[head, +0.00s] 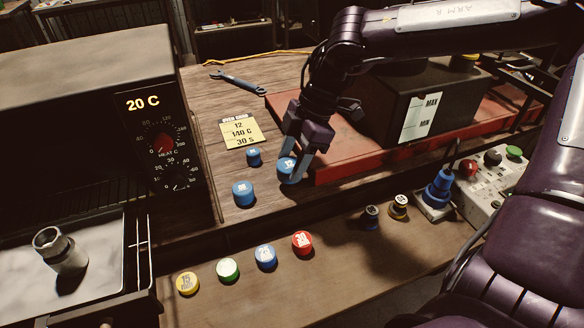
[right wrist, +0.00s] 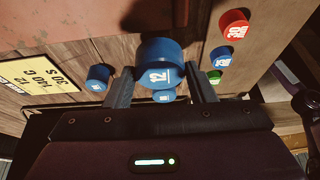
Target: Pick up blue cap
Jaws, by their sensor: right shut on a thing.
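A blue cap marked 12 (head: 286,168) is between the fingertips of my right gripper (head: 291,174) near the edge of the wooden bench. In the right wrist view the same blue cap (right wrist: 160,62) sits between the two fingers of my right gripper (right wrist: 160,86), with its number facing the camera. The gripper is shut on it. Whether the cap is clear of the bench is hard to tell. A smaller blue cap (head: 254,157) and a larger blue cap (head: 243,194) stand on the bench to its left. My left gripper is not in view.
Yellow (head: 187,283), green (head: 228,269), blue (head: 265,257) and red (head: 302,242) caps line the lower front shelf. A yellow card (head: 241,134) and a wrench (head: 238,83) lie on the bench. An oven (head: 100,110) stands left; a red platform (head: 345,160) lies right.

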